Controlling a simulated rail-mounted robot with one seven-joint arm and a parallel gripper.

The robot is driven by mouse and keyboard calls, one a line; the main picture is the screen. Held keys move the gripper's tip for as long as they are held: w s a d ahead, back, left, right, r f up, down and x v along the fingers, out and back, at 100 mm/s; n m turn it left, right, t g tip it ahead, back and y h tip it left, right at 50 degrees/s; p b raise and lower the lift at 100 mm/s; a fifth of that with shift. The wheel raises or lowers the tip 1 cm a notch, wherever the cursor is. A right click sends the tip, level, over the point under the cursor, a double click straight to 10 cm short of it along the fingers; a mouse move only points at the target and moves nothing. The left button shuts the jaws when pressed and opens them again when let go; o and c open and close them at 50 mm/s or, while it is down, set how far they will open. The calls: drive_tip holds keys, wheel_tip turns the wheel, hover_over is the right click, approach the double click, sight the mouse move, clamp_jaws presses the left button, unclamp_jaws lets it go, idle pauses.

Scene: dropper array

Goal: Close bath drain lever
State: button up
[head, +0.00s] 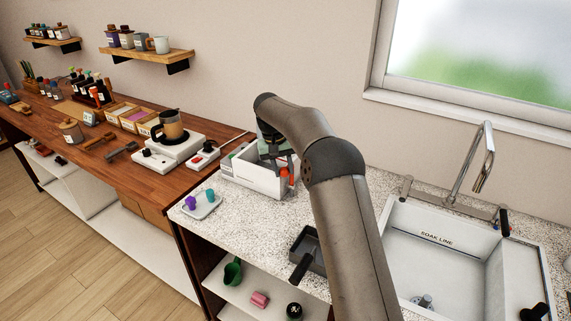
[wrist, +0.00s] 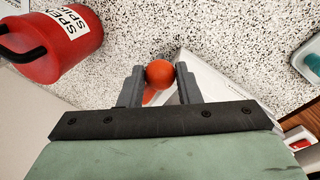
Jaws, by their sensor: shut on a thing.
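An orange-red round knob (wrist: 160,73) sits between the two grey fingers of my gripper (wrist: 159,72) in the wrist view. The fingers are shut on its sides, and an orange-red part shows just below it. It looks like a lever's knob, but its base is hidden. In the head view my gripper (head: 277,158) is low over a white box-like bath (head: 262,181) on the speckled counter, partly hidden by my arm. Orange-red (head: 284,177) shows beside the fingers there. Whether the lever is open or closed cannot be told.
A red labelled canister (wrist: 68,42) stands close by in the wrist view. A sink (head: 425,262) marked "SOAK LINE", with a tall faucet (head: 470,165), is at the right. A dark tray (head: 308,247) and a small dish (head: 201,208) lie on the counter.

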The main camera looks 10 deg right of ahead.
drive_tip(key=shift+w, duration=0.1)
drive_tip(key=o, duration=1)
drive_tip(key=shift+c, duration=0.2)
drive_tip(key=a+r+p, duration=0.3)
drive_tip(key=r+p, duration=0.1)
drive_tip(key=r, duration=1.3)
drive_tip(key=shift+a, duration=0.2)
drive_tip(key=shift+r, duration=0.15)
